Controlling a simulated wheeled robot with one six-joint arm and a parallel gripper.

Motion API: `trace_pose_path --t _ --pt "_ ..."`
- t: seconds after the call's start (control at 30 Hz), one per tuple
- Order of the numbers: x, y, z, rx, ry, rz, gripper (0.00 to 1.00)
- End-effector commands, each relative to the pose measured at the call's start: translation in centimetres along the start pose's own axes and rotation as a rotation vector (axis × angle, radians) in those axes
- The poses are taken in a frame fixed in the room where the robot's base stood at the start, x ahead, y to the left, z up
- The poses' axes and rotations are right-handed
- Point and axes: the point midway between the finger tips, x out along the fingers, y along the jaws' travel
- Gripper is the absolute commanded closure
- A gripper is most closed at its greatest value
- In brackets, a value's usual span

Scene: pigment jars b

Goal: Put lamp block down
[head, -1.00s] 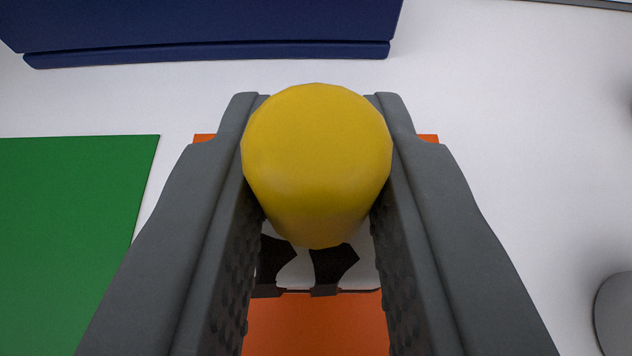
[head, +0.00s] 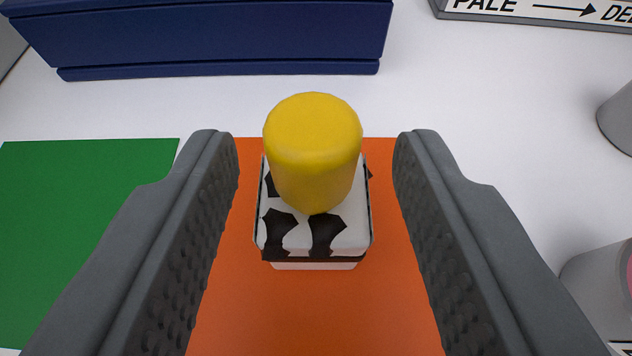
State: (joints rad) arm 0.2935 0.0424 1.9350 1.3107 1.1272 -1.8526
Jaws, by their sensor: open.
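The lamp block is a white block with black patches (head: 345,232) and a yellow rounded knob (head: 313,140) on top. It stands upright on the orange mat (head: 300,305) in the middle of the head view. My gripper (head: 315,150) is open, with one dark grey finger on each side of the block. A clear gap of orange shows between the block and each finger. The block's underside is hidden.
A green mat (head: 80,230) lies to the left. A dark blue box-like object (head: 210,35) stands at the back. A sign reading "PALE" with an arrow (head: 545,12) is at the back right. Grey jars (head: 605,290) stand at the right edge. White table (head: 480,100) between them is bare.

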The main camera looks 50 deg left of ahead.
Motion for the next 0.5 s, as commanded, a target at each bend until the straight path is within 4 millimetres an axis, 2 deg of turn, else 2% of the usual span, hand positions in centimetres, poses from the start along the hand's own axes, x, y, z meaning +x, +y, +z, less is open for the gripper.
trace_pose_path --t 0.1,0.3,0.5 --pt "-2.5 0.1 0.0 0.001 0.0 0.004 0.56" --pt "-6.3 0.1 0.0 0.0 0.001 0.004 0.56" --pt "-8.6 0.1 0.0 -0.001 0.0 0.001 0.56"
